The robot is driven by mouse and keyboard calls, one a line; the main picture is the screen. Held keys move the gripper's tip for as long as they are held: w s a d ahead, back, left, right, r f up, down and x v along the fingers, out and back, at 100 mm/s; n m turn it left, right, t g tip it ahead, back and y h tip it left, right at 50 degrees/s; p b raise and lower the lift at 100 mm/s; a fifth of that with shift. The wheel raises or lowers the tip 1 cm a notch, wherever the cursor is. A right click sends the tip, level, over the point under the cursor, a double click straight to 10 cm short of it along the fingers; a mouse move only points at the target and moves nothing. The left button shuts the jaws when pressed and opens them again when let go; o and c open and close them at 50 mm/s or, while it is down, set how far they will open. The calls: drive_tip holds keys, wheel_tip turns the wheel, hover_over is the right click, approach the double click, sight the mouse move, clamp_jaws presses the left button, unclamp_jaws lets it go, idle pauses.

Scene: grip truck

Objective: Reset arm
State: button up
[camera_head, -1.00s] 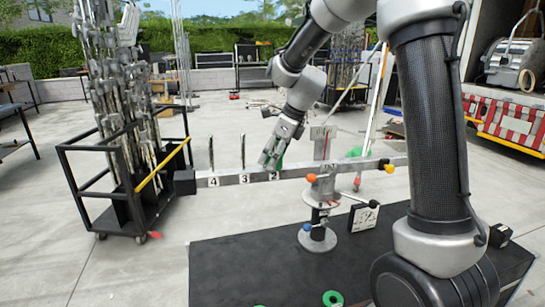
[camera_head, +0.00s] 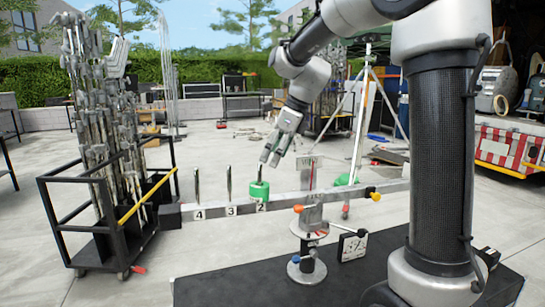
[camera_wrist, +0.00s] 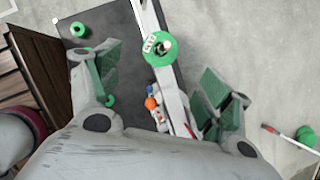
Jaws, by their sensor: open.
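My gripper (camera_head: 274,153) is open and empty, above and slightly right of the peg marked 2. In the wrist view its two green-padded fingers (camera_wrist: 152,95) stand wide apart. A green ring-shaped weight (camera_head: 259,191) sits around peg 2 on the long grey beam (camera_head: 285,200). The weight also shows between the fingers in the wrist view (camera_wrist: 160,47). Pegs 3 (camera_head: 229,184) and 4 (camera_head: 197,186) stand bare to the left. The beam rests on a grey stand (camera_head: 309,235) with an orange and a blue knob. My arm hides part of the right side.
The black table top (camera_head: 225,285) lies below the beam. A wheeled cart of metal stands (camera_head: 105,190) is at left. A tripod (camera_head: 364,110) stands behind, and a red-and-white striped truck edge (camera_head: 505,148) is at right.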

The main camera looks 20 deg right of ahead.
drive_tip(key=s+d+n+h, duration=0.1)
drive_tip(key=s+d+n, duration=0.2)
drive_tip(key=s+n, duration=0.5)
drive_tip(key=s+d+f+n+t+h, duration=0.1)
drive_tip(key=s+d+n, duration=0.3)
drive_tip(key=s+n, duration=0.4)
drive_tip(key=s+d+f+n+h, duration=0.1)
drive_tip(key=s+d+n, duration=0.3)
drive_tip(key=s+n, duration=0.4)
drive_tip(key=s+h, duration=0.1)
drive_tip(key=s, duration=0.3)
drive_tip(key=shift+s+f+n+t, duration=0.2)
drive_tip(key=shift+s+n+t, duration=0.05)
drive_tip(key=shift+n+t, duration=0.15)
